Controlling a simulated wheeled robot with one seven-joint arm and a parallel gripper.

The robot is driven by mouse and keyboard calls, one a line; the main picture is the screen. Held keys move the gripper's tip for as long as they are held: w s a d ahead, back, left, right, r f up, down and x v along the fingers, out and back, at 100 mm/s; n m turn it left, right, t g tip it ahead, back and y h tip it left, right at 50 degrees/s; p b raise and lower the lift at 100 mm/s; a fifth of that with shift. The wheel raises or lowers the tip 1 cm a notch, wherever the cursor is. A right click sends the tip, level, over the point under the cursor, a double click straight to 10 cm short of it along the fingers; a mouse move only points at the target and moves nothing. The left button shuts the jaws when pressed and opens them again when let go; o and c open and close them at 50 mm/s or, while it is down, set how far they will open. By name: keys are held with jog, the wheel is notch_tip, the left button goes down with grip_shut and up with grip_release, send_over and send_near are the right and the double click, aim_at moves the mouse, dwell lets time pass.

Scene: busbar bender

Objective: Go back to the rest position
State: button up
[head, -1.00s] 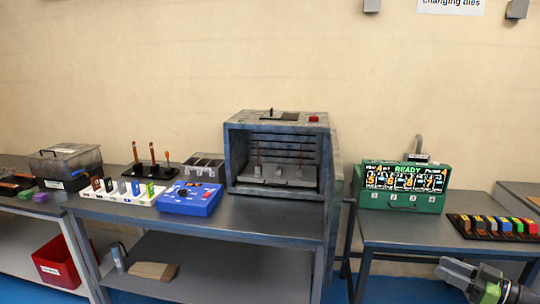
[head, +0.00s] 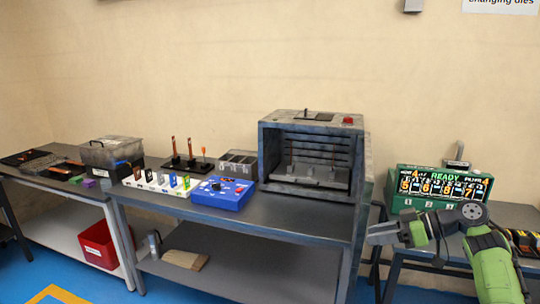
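My gripper (head: 372,235) is at the lower right of the head view, at the end of my green and grey arm. It points left, in front of the right side of the grey bender (head: 315,160). Its fingers show only from the side, so I cannot tell if they are open or shut. I see no object in it. My arm partly covers the right table and the row of coloured blocks (head: 525,240).
The middle table (head: 285,218) holds a blue control box (head: 223,192) and a white rack (head: 160,182). A green display box (head: 440,188) reading READY stands on the right table. A red bin (head: 100,245) sits on the left lower shelf.

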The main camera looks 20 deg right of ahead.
jog(key=w+a+f+g+h, duration=0.1)
jog(key=w+a+g+h, duration=0.2)
jog(key=a, duration=1.1)
jog(key=w+a+g+h, duration=0.15)
jog(key=a+g, duration=0.35)
jog(key=a, duration=0.9)
jog(key=s+a+m+h, duration=0.2)
jog(key=s+a+h, duration=0.2)
jog(key=s+a, duration=0.45)
jog(key=s+d+f+m+t, duration=0.1)
jog(key=s+m+t, duration=0.3)
jog(key=s, duration=1.1)
jog(key=shift+d+f+m, duration=0.3)
jog(key=shift+d+m, duration=0.2)
